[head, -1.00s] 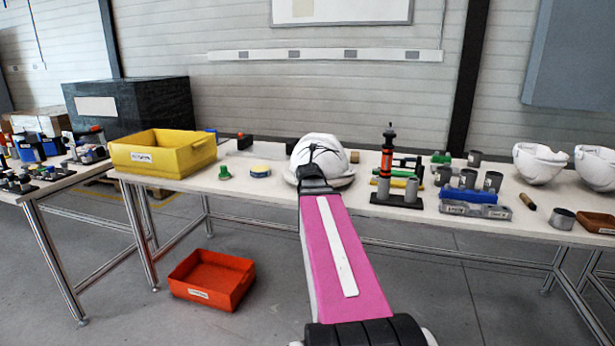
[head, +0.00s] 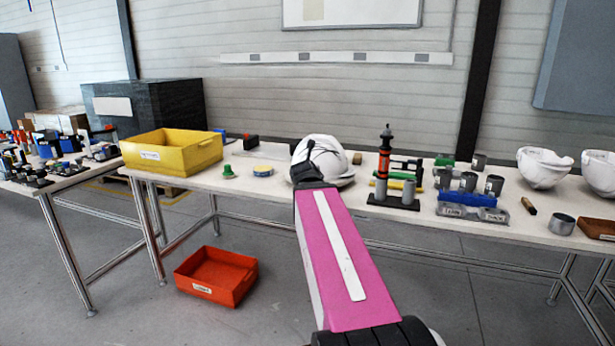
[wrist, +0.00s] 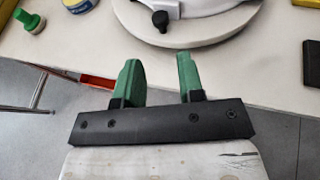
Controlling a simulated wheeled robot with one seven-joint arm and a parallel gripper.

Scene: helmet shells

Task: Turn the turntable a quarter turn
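The turntable is a pale round disc, its rim showing in the wrist view (wrist: 235,37) at the top and beside the helmet in the head view (head: 345,182). A white helmet shell (head: 318,152) sits on it. The shell's lower edge and a dark knob show in the wrist view, where its top is cut off. My gripper (wrist: 158,62) has two green fingers spread apart with nothing between them. It is on the near side of the turntable, apart from it in the picture. In the head view my arm hides the fingers.
A green-topped piece (head: 228,171) and a round tin (head: 263,171) stand left of the turntable. A black stand with a red-and-black post (head: 385,160) stands to its right. A yellow bin (head: 172,152) is farther left. An orange bin (head: 216,276) is on the floor.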

